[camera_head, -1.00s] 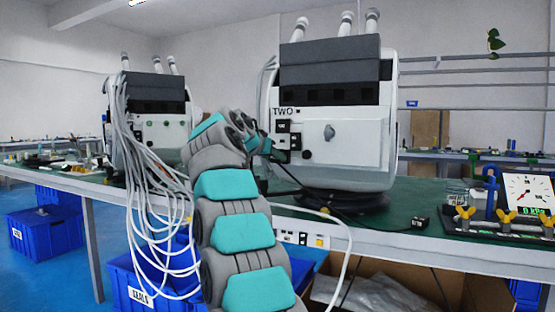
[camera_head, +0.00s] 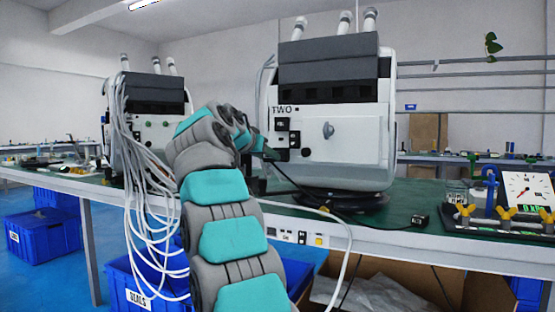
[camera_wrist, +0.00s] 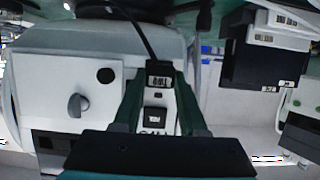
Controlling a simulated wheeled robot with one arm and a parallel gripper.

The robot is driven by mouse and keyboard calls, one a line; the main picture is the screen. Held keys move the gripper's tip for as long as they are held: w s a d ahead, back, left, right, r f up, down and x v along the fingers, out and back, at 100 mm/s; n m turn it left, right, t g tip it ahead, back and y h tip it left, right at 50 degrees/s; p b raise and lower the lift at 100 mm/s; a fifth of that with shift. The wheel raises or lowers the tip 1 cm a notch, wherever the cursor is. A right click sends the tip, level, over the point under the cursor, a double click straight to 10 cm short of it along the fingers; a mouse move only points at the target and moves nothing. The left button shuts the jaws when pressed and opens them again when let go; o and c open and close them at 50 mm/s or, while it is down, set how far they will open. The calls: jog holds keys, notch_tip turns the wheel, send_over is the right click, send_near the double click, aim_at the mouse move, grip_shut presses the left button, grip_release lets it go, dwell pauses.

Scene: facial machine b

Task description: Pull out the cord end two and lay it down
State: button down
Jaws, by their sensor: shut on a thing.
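My gripper (camera_wrist: 160,95) is shut on cord end two (camera_wrist: 158,80), a small black plug with a white marking, held between the two dark green fingers. A black cord runs from it up and left in the wrist view. In the head view my gripper (camera_head: 264,152) is at the left edge of the white machine marked TWO (camera_head: 352,125), beside its black sockets (camera_head: 283,140). The plug is hidden there, and I cannot tell whether it is still in a socket. The cord (camera_head: 300,190) slopes down right to the green table (camera_head: 400,205).
A black block (camera_head: 419,220) lies near the table's front edge. A gauge (camera_head: 526,188) and yellow clamps stand at the right. White cables (camera_head: 150,215) hang from a second machine (camera_head: 157,105) at the left. An open box and blue bins stand below. Some table is bare right of the machine.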

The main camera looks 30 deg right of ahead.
jog(key=shift+s+a+b, duration=0.7)
jog(key=shift+s+a, duration=0.1)
jog(key=shift+a, duration=0.25)
dwell(0.4)
